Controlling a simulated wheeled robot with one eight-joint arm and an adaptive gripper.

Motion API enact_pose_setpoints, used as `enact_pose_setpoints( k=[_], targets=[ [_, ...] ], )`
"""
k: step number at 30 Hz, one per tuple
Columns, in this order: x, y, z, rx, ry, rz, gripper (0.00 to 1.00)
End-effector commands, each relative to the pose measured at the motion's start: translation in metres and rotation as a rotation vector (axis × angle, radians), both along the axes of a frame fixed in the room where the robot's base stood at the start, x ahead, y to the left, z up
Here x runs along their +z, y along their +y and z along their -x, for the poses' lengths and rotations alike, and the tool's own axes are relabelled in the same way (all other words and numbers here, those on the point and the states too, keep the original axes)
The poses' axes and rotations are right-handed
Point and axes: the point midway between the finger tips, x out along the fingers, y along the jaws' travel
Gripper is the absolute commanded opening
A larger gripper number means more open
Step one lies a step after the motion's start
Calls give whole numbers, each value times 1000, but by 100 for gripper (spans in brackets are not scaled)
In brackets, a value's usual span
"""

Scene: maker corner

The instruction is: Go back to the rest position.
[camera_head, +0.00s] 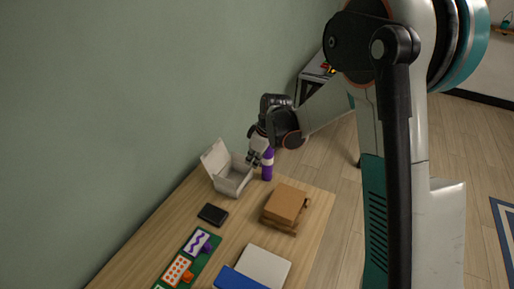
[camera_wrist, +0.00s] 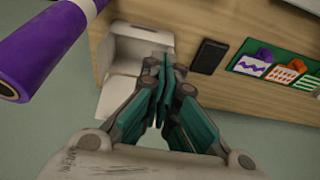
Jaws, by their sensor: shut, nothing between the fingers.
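My gripper (camera_head: 255,159) is shut and empty at the far end of the wooden table, above and beside an open white box (camera_head: 233,181). In the wrist view the closed fingers of my gripper (camera_wrist: 170,68) point toward the white box (camera_wrist: 118,92), covering part of it. A purple bottle with a white band (camera_head: 267,164) stands right beside my gripper in the head view. The bottle (camera_wrist: 45,48) looms large at the upper left of the wrist view, apart from the fingers.
On the table (camera_head: 152,233) lie a black flat item (camera_head: 212,214), a brown box (camera_head: 286,202), a green board (camera_head: 187,258) with coloured pieces, and a white and blue item (camera_head: 265,264). A wall (camera_head: 100,110) runs along the left. Floor is open at right.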

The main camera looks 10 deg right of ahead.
Motion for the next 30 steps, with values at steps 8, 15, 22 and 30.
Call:
enact_pose_setpoints(
  k=[8,15,22,30],
  targets=[
    [38,-9,7,-1,0,-2,0],
    [50,-12,9,-1,0,-2,0],
    [60,-16,16,-29,-8,1,0],
    [112,-35,61,-211,-53,1,0]
  ],
)
